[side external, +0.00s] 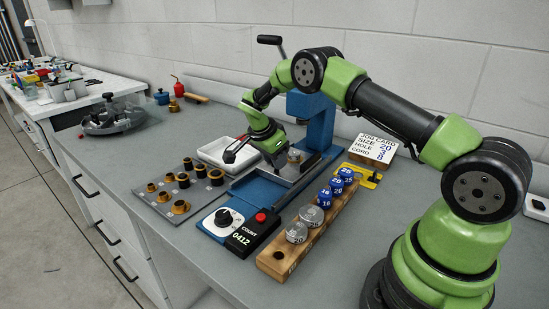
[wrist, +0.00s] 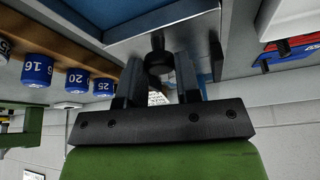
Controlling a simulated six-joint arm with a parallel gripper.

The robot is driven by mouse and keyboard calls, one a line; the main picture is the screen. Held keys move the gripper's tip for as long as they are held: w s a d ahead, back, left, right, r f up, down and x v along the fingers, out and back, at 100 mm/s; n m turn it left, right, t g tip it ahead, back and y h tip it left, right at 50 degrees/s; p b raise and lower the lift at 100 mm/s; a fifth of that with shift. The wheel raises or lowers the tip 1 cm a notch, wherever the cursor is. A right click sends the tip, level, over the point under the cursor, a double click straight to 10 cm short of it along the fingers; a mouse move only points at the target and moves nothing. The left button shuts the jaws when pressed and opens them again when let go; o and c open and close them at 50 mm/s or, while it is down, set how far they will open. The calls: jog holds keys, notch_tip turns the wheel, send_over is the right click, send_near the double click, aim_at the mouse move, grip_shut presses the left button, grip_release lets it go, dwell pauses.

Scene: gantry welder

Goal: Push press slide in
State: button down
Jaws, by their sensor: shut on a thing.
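The blue press (side external: 311,112) stands on the bench with its black lever (side external: 270,40) raised at upper left. Its metal slide (side external: 284,174) sticks out from the press base toward the front. A grey metal piece (side external: 295,155) stands at the slide, below the press head. My gripper (side external: 236,151) is low at the front of the press. In the wrist view my gripper (wrist: 160,68) has its two fingers shut on a dark knob (wrist: 158,58), at the edge of a metal plate (wrist: 200,27) that looks like the slide. The slide's inner end is hidden.
A wooden rack (side external: 312,232) with blue numbered pieces and grey ones lies to the right. A counter box (side external: 250,234) stands in front. A white tray (side external: 211,151) and a plate of brass rings (side external: 162,200) lie left. A job card (side external: 376,147) stands behind the rack.

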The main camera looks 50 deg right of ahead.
aim_at(290, 162)
jog(key=shift+d, duration=2.3)
jog(key=c, duration=0.8)
grip_release()
jog(key=shift+a, duration=0.1)
jog(key=v, duration=0.9)
jog(key=shift+r, duration=0.1)
jog(key=shift+a+r, duration=0.1)
jog(key=shift+r, duration=0.25)
